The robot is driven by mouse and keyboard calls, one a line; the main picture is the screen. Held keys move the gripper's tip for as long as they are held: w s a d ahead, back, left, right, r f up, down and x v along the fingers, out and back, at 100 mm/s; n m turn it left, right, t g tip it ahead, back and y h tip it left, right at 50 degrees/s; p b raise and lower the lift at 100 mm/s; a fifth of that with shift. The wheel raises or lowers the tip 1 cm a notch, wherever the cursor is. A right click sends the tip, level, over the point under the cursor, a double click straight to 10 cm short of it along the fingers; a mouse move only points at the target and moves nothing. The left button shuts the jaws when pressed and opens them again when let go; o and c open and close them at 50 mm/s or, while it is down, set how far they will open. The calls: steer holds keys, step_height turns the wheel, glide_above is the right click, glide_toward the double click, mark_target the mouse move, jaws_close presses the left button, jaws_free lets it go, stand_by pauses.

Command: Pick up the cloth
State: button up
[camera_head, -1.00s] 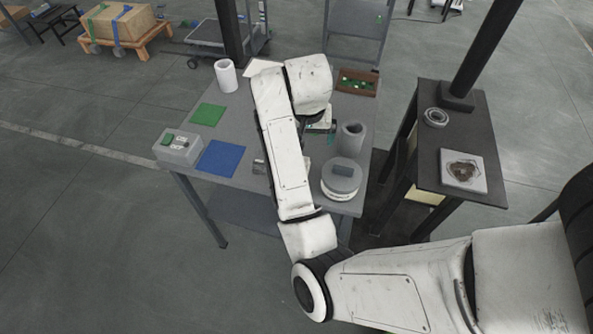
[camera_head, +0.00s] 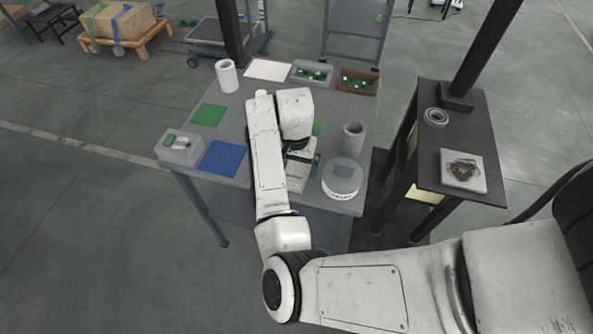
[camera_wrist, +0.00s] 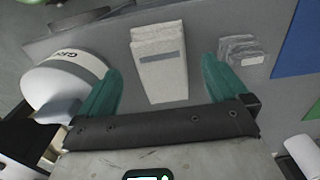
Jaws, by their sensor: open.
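A pale folded cloth (camera_wrist: 160,62) with a grey stripe lies on the grey table (camera_wrist: 205,25), between and beyond my fingertips in the wrist view. In the head view, a pale patch of it (camera_head: 297,178) seems to show beside my gripper, near the table's front edge. My gripper (camera_wrist: 161,68) has its green fingers spread wide, with nothing held. A smaller grey folded stack (camera_wrist: 243,50) lies just right of the fingers in the wrist view; my arm hides it in the head view.
A round white drum with a grey top (camera_head: 341,180) stands close by my gripper, and a grey cylinder (camera_head: 353,140) behind it. Blue (camera_head: 220,158) and green (camera_head: 209,115) mats lie left. Small-part bins (camera_head: 312,73) and a white sheet (camera_head: 268,69) are at the back.

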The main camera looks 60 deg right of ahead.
mark_target(296, 173)
steer(key=shift+f, duration=1.65)
steer(key=c, duration=1.1)
steer(key=shift+d+r, duration=0.1)
steer(key=shift+w+r, duration=0.1)
steer(key=shift+r, duration=0.45)
steer(key=s+d+r+p, duration=0.1)
steer(key=s+d+r, duration=0.3)
steer(key=s+r, duration=0.7)
steer(key=shift+s+r, duration=0.4)
steer(key=shift+s, duration=0.85)
